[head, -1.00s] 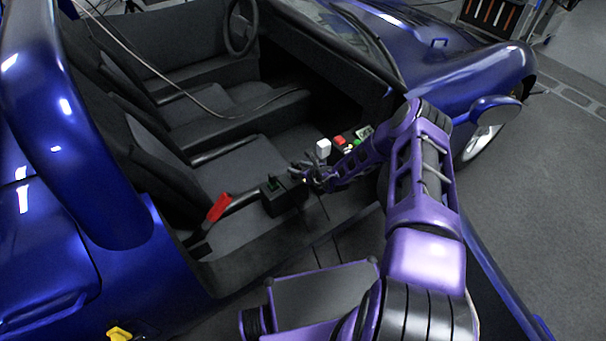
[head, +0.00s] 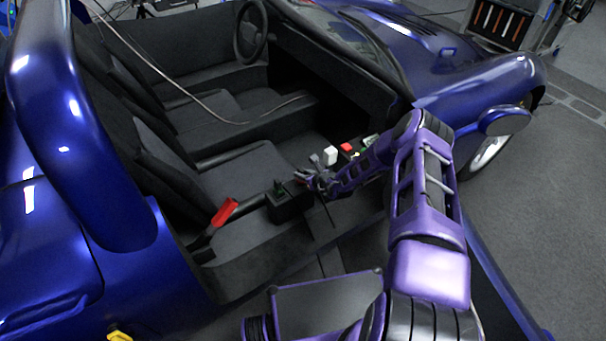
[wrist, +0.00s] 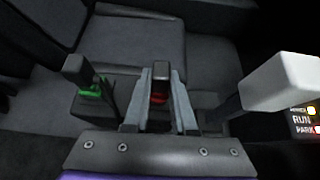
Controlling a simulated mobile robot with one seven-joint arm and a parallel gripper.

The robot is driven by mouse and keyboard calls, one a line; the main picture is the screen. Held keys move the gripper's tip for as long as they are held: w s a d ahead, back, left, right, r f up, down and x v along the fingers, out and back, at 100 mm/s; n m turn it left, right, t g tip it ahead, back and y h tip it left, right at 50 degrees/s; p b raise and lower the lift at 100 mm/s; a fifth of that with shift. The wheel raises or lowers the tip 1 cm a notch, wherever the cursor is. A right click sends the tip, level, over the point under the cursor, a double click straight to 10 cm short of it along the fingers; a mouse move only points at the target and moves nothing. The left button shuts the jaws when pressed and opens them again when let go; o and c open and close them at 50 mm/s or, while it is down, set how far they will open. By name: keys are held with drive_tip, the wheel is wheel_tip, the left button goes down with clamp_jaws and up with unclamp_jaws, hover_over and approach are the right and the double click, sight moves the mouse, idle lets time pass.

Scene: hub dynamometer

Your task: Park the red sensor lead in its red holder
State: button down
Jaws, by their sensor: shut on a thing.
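My gripper (wrist: 160,100) is shut on the red sensor lead (wrist: 160,88), a dark plug with a red band between the two grey fingers. In the head view my gripper (head: 315,181) is low inside the blue car, just right of a black holder box (head: 289,207) with a green-marked plug. That green plug (wrist: 90,88) stands left of my fingers in the wrist view. The lead's lower end is hidden by my gripper.
A white block-shaped knob (wrist: 280,80) stands close right of my gripper, beside a panel with RUN and PARK labels (wrist: 303,120). A red-handled lever (head: 225,212) is to the left. The seat (wrist: 140,45) lies beyond, with open space above it.

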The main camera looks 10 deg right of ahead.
drive_tip(key=shift+r+p, duration=0.65)
drive_tip(key=shift+r, duration=0.05)
idle(0.5)
drive_tip(key=shift+r+p, duration=1.75)
drive_tip(key=shift+r, duration=0.35)
